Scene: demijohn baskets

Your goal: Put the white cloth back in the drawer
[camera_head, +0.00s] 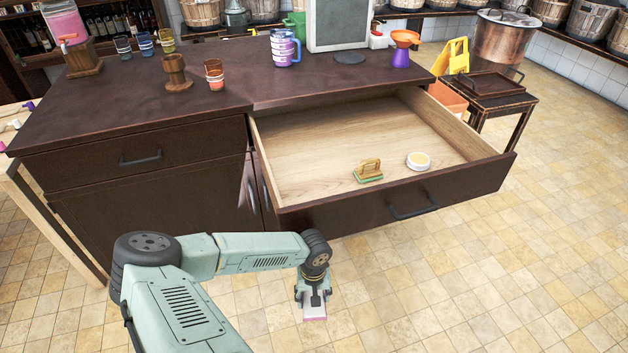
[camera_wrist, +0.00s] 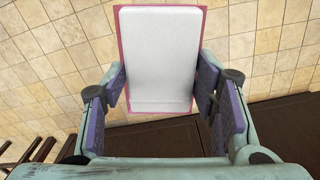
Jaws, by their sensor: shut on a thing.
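My gripper (camera_head: 314,298) hangs low over the tiled floor, in front of the open drawer (camera_head: 345,211) and outside it. It is shut on the white cloth (camera_wrist: 156,58), a flat white rectangle with a pink border. In the wrist view my gripper (camera_wrist: 160,85) has one finger pad at each long side of the cloth. In the head view only a small pale and pink edge of the cloth (camera_head: 315,314) shows below the fingers. The drawer is pulled out from the dark cabinet, with a pale wood inside.
In the drawer lie a wooden-handled green scrubber (camera_head: 369,171) and a round white tin (camera_head: 418,161). Much of the drawer floor is bare. The drawer's front panel with its handle (camera_head: 413,208) stands between my gripper and the inside. The countertop (camera_head: 215,95) holds cups and a purple mug (camera_head: 286,48).

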